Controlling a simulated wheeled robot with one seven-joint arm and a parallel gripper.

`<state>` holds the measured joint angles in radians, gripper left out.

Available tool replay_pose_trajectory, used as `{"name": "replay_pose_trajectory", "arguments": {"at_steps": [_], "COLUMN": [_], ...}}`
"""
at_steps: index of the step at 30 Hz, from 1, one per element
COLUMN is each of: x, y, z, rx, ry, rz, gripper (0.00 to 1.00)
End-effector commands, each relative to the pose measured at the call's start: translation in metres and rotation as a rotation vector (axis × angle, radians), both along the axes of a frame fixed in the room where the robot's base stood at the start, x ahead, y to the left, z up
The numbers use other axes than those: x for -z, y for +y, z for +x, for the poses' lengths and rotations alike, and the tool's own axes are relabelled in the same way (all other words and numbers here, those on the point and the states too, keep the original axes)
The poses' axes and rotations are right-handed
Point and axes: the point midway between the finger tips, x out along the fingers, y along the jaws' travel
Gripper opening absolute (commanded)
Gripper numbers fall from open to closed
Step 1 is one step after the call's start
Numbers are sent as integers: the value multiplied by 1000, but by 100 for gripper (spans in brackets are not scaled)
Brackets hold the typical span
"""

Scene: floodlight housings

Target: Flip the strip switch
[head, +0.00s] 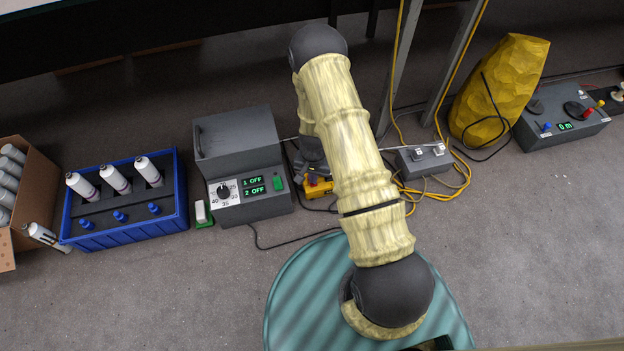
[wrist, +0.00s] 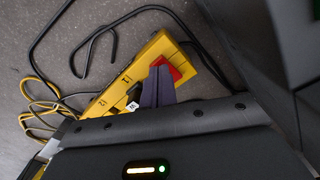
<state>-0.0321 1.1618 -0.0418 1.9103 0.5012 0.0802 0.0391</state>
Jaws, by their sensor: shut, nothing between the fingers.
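The yellow power strip (head: 318,188) lies on the floor, just right of the grey control box, partly covered by my arm in the head view. In the wrist view the strip (wrist: 119,84) runs diagonally, with sockets marked by numbers and a red switch (wrist: 176,65) near its upper end. My gripper (wrist: 160,70) is shut and empty, its dark fingertips right beside or over the switch. I cannot tell whether they touch it. The fingers hide part of the switch and strip. A dark plug with a small white tag sits at the strip's lower part.
The grey control box (head: 244,165) with green displays stands left of the strip. A blue crate (head: 130,229) of bottles is farther left. A grey junction box (head: 424,160), yellow cables (head: 463,181) and a yellow sack (head: 499,90) are at right. Floor at lower right is clear.

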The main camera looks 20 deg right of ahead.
Motion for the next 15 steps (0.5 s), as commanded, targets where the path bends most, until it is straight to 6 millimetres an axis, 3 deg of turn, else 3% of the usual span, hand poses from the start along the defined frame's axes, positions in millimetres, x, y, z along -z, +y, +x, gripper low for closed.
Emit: {"name": "replay_pose_trajectory", "arguments": {"at_steps": [15], "x": [7], "y": [0], "z": [0], "rx": [0], "ry": [0], "rz": [0], "gripper": [0]}}
